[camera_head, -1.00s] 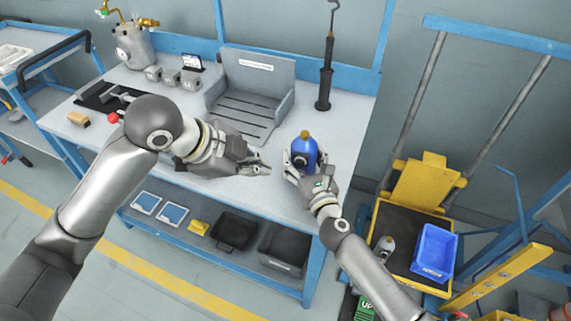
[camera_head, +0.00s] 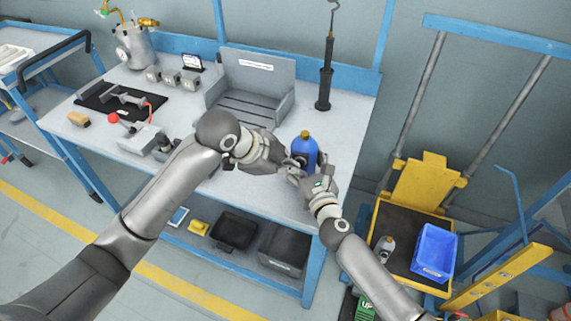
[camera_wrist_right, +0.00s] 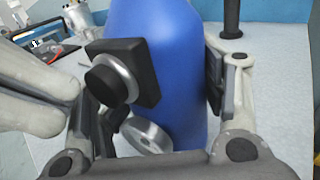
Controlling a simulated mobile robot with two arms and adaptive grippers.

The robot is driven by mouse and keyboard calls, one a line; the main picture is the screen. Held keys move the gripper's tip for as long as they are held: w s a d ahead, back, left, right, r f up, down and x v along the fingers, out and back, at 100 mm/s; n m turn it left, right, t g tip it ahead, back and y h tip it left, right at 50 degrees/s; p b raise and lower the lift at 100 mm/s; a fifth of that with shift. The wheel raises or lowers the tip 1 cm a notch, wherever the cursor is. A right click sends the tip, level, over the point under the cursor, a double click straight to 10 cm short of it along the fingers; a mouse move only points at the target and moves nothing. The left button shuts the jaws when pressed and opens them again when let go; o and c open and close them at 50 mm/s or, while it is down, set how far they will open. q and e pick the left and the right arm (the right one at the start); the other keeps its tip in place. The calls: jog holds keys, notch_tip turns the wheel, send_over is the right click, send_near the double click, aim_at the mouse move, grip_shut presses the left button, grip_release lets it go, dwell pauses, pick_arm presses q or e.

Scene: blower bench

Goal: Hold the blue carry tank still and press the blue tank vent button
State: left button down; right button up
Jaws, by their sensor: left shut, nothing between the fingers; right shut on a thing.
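The blue carry tank (camera_head: 305,146) stands upright near the right end of the bench, with a brass-coloured top. My right gripper (camera_head: 307,162) is shut on it, and its fingers lie on either side of the tank in the right wrist view (camera_wrist_right: 165,60). A round black button (camera_wrist_right: 105,84) in a silver ring and square black housing faces the right wrist camera. My left gripper (camera_head: 291,170) is shut and empty, close to the tank's near left side. Its pale grey parts (camera_wrist_right: 35,100) show left of the button; I cannot tell whether they touch it.
A grey slatted tray (camera_head: 250,88) stands behind, left of the tank. A black upright tool (camera_head: 325,80) stands at the back right. Metal fittings (camera_head: 140,137) with a red knob lie at the left. A yellow cart (camera_head: 425,185) with a blue bin (camera_head: 435,250) stands right of the bench.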

pick_arm(q)
jog(key=shift+w, duration=0.2)
pick_arm(e)
jog(key=shift+s+f, duration=0.1)
jog(key=shift+f, duration=0.3)
jog(key=shift+a+r, duration=0.1)
pick_arm(q)
jog(key=shift+w, duration=0.85)
pick_arm(e)
jog(key=shift+s+a, duration=0.15)
jog(key=shift+a, duration=0.05)
jog(key=shift+r, duration=0.1)
pick_arm(q)
jog(key=shift+r, duration=0.15)
jog(key=v, duration=0.8)
jog(key=shift+s, duration=0.3)
pick_arm(e)
jog(key=shift+w+d, duration=0.2)
jog(key=shift+d, duration=0.1)
